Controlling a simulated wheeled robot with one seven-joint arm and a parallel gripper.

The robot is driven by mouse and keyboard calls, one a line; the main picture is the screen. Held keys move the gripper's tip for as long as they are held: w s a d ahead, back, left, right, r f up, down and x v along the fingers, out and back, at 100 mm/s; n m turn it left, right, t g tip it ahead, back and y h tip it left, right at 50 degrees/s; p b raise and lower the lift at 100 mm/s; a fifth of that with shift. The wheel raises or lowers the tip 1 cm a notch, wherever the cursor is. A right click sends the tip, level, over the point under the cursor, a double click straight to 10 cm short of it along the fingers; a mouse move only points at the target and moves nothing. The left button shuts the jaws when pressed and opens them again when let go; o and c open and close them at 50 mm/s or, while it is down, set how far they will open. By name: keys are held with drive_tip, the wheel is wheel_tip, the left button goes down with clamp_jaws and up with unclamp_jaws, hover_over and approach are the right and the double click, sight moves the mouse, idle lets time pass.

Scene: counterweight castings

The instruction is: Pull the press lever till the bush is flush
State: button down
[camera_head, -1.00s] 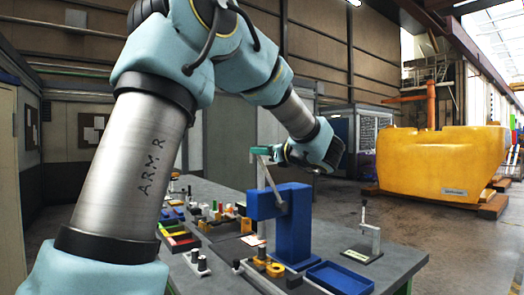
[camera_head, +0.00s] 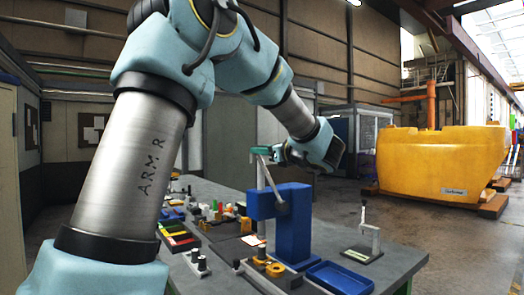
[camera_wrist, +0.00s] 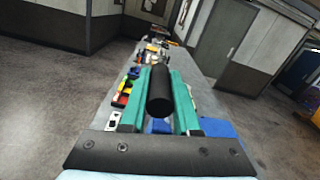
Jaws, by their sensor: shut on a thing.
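The blue press (camera_head: 293,222) stands upright on the grey bench. Its grey lever (camera_head: 269,180) rises from the press head, leaning up and to the left. My gripper (camera_head: 262,150) is at the lever's top end. In the wrist view, the green fingers (camera_wrist: 172,98) are shut on the lever's black grip (camera_wrist: 159,92), which lies between them. Below the press head are brass-coloured ring parts (camera_head: 274,269). The bush cannot be clearly told apart, and whether it is flush is too small to see.
A blue tray (camera_head: 340,278) lies right of the press, with a small gauge stand (camera_head: 371,240) behind it. Several coloured parts and bins (camera_head: 180,238) fill the bench's left. A large yellow casting (camera_head: 440,165) stands on the floor beyond.

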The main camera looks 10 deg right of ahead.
drive_tip(key=shift+f, duration=0.1)
idle(0.3)
drive_tip(key=b, duration=0.1)
drive_tip(key=a+f+b, duration=0.1)
drive_tip(key=shift+s+n+b, duration=0.2)
drive_tip(key=shift+n+b, duration=0.1)
drive_tip(key=s+a+f+n+b, duration=0.3)
drive_tip(key=a+f+n+b, duration=0.2)
drive_tip(key=b, duration=1.4)
wheel_tip(320, 180, down, 3)
drive_tip(key=shift+a+f+n, duration=0.15)
drive_tip(key=shift+a+n, duration=0.25)
drive_tip(key=shift+a, duration=0.45)
drive_tip(key=shift+s+a+f, duration=0.1)
drive_tip(key=c, duration=0.9)
unclamp_jaws()
drive_tip(key=shift+o, duration=1.2)
